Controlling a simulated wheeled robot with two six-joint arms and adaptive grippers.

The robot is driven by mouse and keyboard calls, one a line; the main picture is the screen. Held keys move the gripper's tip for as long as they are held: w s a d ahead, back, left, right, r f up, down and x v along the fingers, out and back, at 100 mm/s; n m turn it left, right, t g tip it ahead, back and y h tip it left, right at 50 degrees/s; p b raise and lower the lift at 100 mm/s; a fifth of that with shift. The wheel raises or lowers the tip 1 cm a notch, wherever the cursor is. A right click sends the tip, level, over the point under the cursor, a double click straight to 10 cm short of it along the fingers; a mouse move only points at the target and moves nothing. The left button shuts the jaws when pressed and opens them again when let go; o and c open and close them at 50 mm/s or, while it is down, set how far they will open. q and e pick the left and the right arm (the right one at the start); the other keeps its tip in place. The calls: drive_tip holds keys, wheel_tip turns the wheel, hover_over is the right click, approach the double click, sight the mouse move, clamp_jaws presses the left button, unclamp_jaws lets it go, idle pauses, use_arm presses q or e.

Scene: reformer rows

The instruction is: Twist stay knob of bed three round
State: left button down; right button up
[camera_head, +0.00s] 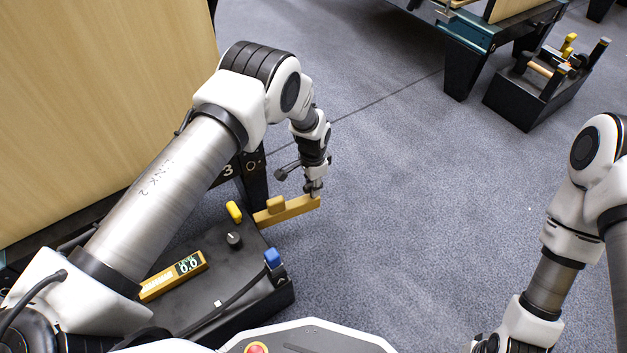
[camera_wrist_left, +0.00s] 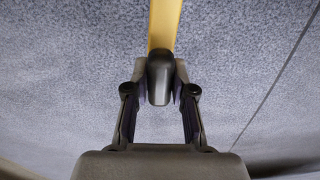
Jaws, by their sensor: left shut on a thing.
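A yellow bar (camera_head: 293,209) with a raised block on it stands out from beside the black post of the bed marked 3 (camera_head: 228,170). My left gripper (camera_head: 316,193) points down and is shut at the bar's outer right end. In the left wrist view, the fingers (camera_wrist_left: 160,88) close around a dark rounded piece at the end of the yellow bar (camera_wrist_left: 165,25). Which part is the stay knob, I cannot tell for sure. My right gripper (camera_head: 490,345) is only partly in view at the bottom edge; its fingers are hard to make out.
A black box (camera_head: 215,262) below carries a yellow knob (camera_head: 234,211), a black dial (camera_head: 234,240), a blue-topped post (camera_head: 272,257) and a yellow display unit (camera_head: 173,277). A wooden panel (camera_head: 90,110) rises at left. Open floor lies to the right; another black box (camera_head: 530,97) stands far right.

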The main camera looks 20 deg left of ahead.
use_arm(q)
drive_tip(key=c, duration=0.6)
unclamp_jaws()
drive_tip(key=shift+c, duration=0.2)
drive_tip(key=shift+r, duration=0.1)
wheel_tip(320, 180, up, 7)
drive_tip(key=p, duration=0.6)
